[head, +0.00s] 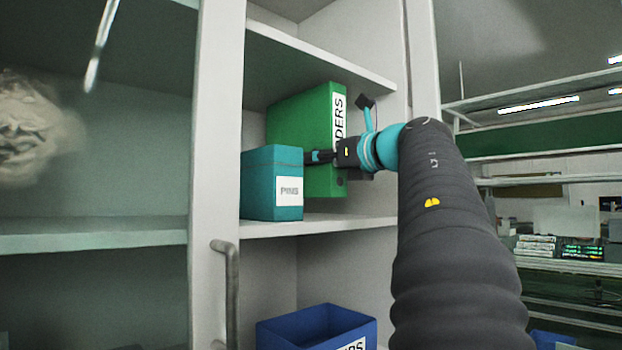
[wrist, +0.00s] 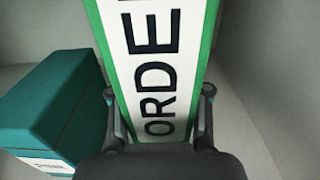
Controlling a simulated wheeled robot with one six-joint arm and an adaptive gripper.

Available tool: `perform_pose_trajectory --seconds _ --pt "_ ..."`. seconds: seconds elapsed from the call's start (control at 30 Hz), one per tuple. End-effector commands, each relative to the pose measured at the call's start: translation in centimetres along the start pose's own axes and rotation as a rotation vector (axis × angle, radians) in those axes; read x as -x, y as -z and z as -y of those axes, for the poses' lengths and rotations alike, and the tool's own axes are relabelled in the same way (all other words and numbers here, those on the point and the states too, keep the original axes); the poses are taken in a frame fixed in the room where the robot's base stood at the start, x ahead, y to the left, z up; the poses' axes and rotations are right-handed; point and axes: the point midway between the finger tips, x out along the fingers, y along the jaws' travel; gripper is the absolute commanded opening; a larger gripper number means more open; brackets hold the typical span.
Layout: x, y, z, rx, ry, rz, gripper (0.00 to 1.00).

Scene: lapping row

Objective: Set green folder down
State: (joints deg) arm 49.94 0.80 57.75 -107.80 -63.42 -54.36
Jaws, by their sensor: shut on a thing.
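The green folder (head: 300,120) stands upright in the cabinet compartment, its white label with black letters facing out. My gripper (head: 318,157) reaches in from the right and is shut on the folder's spine. The gripper and the teal box hide part of the folder.
A teal box (head: 258,190) labelled PINS stands on the same shelf just left of the folder; it also shows in the wrist view (wrist: 50,110). A blue bin (head: 290,332) sits in the compartment below. The cabinet's frame post (head: 217,120) and handle (head: 228,290) are at the left.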

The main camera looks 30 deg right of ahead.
Motion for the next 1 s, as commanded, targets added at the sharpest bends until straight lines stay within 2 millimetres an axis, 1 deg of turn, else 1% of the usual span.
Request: perform_pose_trajectory --seconds 0.07,0.2,0.33,0.6,0.77,0.8,0.9,1.0 --pt "0.0 0.5 0.0 0.000 0.001 0.002 0.00" --pt "0.1 2.4 0.1 -0.002 0.003 0.001 0.00" --pt "0.2 3.6 0.3 0.000 0.007 0.002 0.00" --pt "0.3 3.4 0.3 0.000 0.008 0.002 0.00" --pt "0.3 3.8 0.3 0.000 0.008 0.002 0.00" --pt "0.2 3.9 0.4 -0.001 0.008 0.000 0.50" --pt "0.2 3.8 0.4 -0.001 0.008 0.000 0.72" --pt "0.2 3.8 0.4 -0.001 0.008 0.000 0.72"
